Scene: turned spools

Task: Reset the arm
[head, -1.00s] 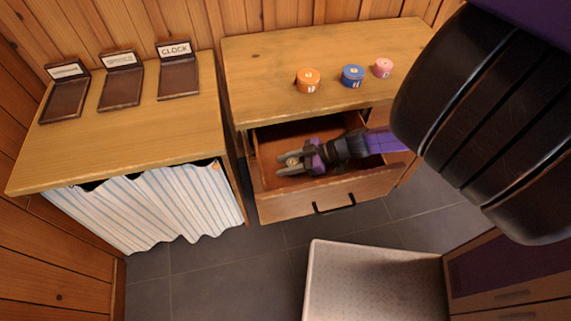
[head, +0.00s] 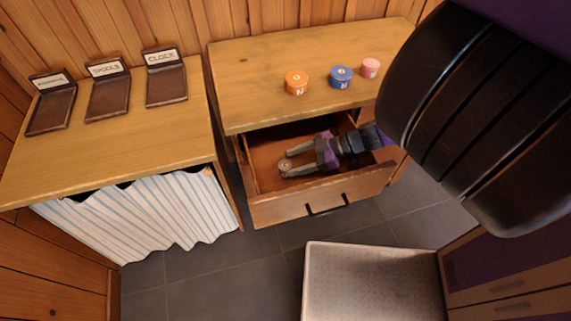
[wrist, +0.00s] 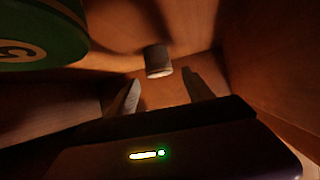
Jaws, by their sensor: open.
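My gripper (head: 285,160) is open inside the pulled-out drawer (head: 322,204), its fingers pointing left. In the wrist view, my gripper (wrist: 161,88) has its two fingers spread with nothing between them. A small grey cylinder with a pale end, perhaps a spool (wrist: 157,62), is just beyond the fingertips and looks apart from them. In the head view it is a small pale round thing (head: 284,164) by the fingertips; contact is unclear there.
A green round lidded thing (wrist: 30,42) is close at the wrist view's upper left. Orange (head: 296,83), blue (head: 341,77) and pink (head: 370,68) tins stand on the cabinet top above the drawer. Labelled trays (head: 166,82) sit on the left counter. A pale seat (head: 370,285) stands in front.

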